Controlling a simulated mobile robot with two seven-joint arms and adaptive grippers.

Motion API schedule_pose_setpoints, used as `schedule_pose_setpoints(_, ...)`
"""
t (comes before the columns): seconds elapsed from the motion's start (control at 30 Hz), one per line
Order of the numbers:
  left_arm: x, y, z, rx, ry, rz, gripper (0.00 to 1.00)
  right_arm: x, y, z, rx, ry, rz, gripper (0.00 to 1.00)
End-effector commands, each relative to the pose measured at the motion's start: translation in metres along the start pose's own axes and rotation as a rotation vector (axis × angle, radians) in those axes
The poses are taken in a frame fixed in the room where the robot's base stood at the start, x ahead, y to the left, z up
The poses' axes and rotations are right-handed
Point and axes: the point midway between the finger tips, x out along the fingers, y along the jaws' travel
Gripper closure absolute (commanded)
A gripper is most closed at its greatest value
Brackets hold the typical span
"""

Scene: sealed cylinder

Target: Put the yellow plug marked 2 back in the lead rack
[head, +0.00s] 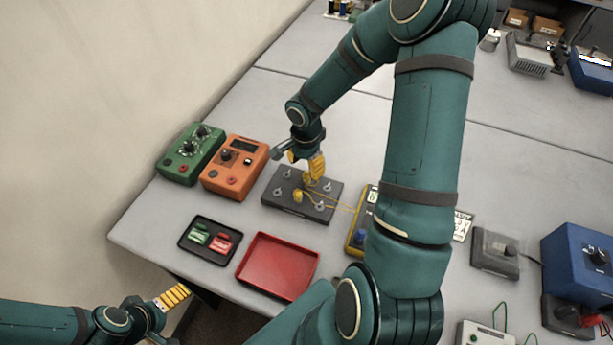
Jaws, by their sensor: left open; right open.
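The dark grey lead rack (275,199), a flat block with several light round posts, lies near the middle of the table. A yellow plug (298,196) stands on the rack's near side, with a thin yellow lead running right; I cannot read its marking. My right gripper (318,178) has yellow fingers and is open, pointing down low over the rack, behind and right of that plug. Its fingers hide part of the rack, and I cannot tell whether another plug is between them. My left gripper (178,295) is open and off the table's front edge at the lower left.
Green (190,158) and orange (234,170) boxes stand left of the rack. A black tray (185,242) with green and red pieces and an empty red tray (277,267) lie in front. A yellow meter (355,240) is partly hidden by my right arm.

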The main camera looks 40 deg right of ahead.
Motion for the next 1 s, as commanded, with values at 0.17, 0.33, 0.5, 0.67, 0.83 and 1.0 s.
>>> schedule_pose_setpoints(0.17, 0.0, 0.0, 0.0, 0.0, 0.0, 0.0, 0.0, 0.0, 0.0, 0.0, 0.0, 0.0, 0.0, 0.42)
schedule_pose_setpoints(0.33, -0.002, 0.001, 0.0, 0.0, 0.0, 0.0, 0.0, 0.014, 0.002, 0.0, -0.001, -0.003, 0.003, 0.42)
schedule_pose_setpoints(0.5, -0.003, 0.001, -0.001, 0.001, 0.0, 0.0, 0.0, 0.039, 0.003, 0.0, -0.001, -0.003, 0.002, 0.42)
schedule_pose_setpoints(0.67, -0.002, 0.001, 0.0, 0.001, 0.0, 0.0, 0.0, 0.051, 0.003, 0.0, -0.001, -0.001, 0.001, 0.42)
schedule_pose_setpoints(0.83, -0.002, 0.001, 0.0, 0.0, 0.0, 0.0, 0.0, 0.052, 0.003, 0.0, -0.001, -0.001, 0.0, 0.42)
schedule_pose_setpoints(1.0, -0.002, 0.001, 0.0, 0.0, 0.0, 0.0, 0.0, 0.052, 0.003, 0.0, -0.001, -0.001, 0.0, 0.42)
